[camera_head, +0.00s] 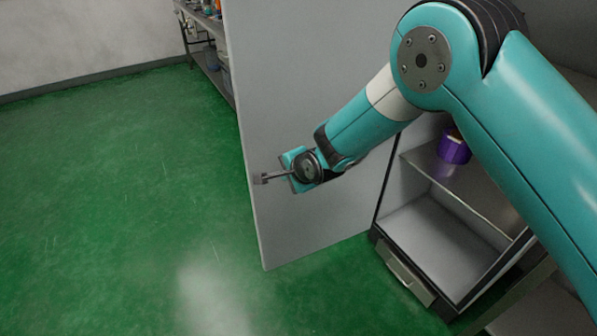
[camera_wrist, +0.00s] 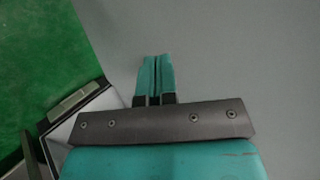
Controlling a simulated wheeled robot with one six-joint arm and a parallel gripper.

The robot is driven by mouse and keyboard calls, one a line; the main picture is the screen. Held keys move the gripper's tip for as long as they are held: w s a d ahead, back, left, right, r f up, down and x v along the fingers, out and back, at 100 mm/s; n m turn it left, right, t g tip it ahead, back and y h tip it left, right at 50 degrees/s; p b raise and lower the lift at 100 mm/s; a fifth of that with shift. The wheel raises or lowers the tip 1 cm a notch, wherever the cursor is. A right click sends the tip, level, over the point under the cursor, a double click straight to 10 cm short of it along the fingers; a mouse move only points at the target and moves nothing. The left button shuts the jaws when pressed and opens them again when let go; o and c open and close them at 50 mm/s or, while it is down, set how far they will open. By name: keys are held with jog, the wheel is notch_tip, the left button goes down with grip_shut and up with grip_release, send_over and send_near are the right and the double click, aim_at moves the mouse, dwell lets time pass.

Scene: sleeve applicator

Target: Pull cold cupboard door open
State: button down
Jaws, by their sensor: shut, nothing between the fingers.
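The cupboard door (camera_head: 300,75) is a tall plain grey panel, swung wide open from the cupboard (camera_head: 440,235) on the right. Its inner face appears to be toward me. My gripper (camera_head: 290,160) is in front of this face, near the door's free edge; whether it touches the door I cannot tell. In the wrist view my gripper's teal fingers (camera_wrist: 155,60) are together and empty, with the grey door panel (camera_wrist: 240,50) filling the background. A small grey piece on a thin bar shows by the gripper at the door's edge. No door handle is clearly seen.
A purple roll (camera_head: 453,148) stands on a shelf inside the cupboard, partly behind my arm. A rack (camera_head: 212,62) with several items stands behind the door at the back wall. The green floor (camera_head: 120,200) left of the door is clear.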

jog(key=s+d+r+n+g+p, duration=0.2)
jog(key=s+d+r+n, duration=0.2)
jog(key=s+d+r, duration=0.45)
jog(key=s+d+r+n+g+p, duration=0.15)
jog(key=s+d+r+n, duration=0.3)
jog(key=s+r, duration=0.7)
jog(key=s+d+r+n+g+p, duration=0.1)
jog(key=s+d+r+n+g, duration=0.1)
jog(key=s+d+r+n, duration=0.2)
jog(key=s+d+r+n+g+h+p, duration=0.1)
jog(key=s+d+r+n, duration=0.4)
jog(key=s, duration=0.5)
jog(key=shift+r+g+h+p, duration=0.3)
jog(key=shift+r+g, duration=0.15)
jog(key=shift+r, duration=0.1)
